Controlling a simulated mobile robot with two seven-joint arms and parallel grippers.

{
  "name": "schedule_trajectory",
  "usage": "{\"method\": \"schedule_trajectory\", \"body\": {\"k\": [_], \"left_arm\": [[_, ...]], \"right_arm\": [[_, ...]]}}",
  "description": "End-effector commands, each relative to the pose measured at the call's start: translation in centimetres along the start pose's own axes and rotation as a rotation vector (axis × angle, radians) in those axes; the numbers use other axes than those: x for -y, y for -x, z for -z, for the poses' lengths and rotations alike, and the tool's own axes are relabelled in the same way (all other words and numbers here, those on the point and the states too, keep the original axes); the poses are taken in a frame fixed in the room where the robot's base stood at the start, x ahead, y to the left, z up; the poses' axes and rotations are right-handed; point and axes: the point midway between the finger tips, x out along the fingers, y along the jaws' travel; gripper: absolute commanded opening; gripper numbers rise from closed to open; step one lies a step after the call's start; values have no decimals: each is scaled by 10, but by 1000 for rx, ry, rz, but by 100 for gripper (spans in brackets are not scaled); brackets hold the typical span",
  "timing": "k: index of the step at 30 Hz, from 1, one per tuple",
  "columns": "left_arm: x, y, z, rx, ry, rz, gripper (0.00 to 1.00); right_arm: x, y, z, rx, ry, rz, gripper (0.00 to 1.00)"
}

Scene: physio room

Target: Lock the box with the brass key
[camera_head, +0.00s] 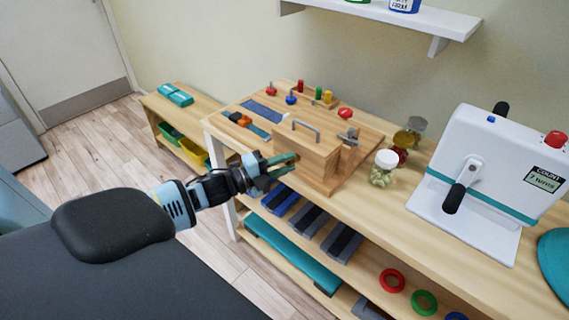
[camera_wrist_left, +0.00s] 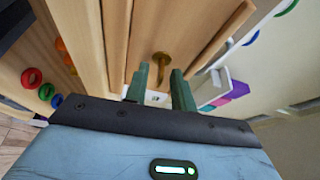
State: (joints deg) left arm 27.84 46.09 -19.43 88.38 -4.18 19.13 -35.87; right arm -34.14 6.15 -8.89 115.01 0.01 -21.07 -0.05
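The wooden box (camera_head: 316,168) with a grey metal handle on top stands on the wooden bench. My left gripper (camera_head: 284,163) is close to the box's left-facing side, fingers pointing at it. In the left wrist view the brass key (camera_wrist_left: 161,58) stands out from the wood, just beyond and roughly between the two green fingertips (camera_wrist_left: 160,76). The fingers are apart, and I see nothing held between them. How deep the key sits is hidden. My right gripper is not in view.
Coloured knobs and pegs sit on the board behind the box. A jar with a white lid (camera_head: 384,168) and a white crank machine (camera_head: 490,175) stand to the right. The lower shelf (camera_head: 375,255) holds grey blocks and rings. Floor at left is clear.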

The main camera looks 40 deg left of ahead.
Motion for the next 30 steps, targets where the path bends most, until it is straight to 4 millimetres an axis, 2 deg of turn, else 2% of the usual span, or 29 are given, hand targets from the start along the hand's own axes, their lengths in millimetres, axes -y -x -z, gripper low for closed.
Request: {"method": "schedule_trajectory", "body": {"k": [1, 5, 6, 19, 30], "left_arm": [[0, 0, 0, 0, 0, 0, 18], [0, 0, 0, 0, 0, 0, 1], [0, 0, 0, 0, 0, 0, 0], [-2, 0, 0, 1, 50, 20, 0], [-4, 0, 0, 2, 306, 126, 0]], "right_arm": [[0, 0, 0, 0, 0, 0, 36], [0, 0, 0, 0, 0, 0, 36], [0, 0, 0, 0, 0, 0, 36], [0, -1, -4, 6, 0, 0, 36], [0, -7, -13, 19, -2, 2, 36]]}}
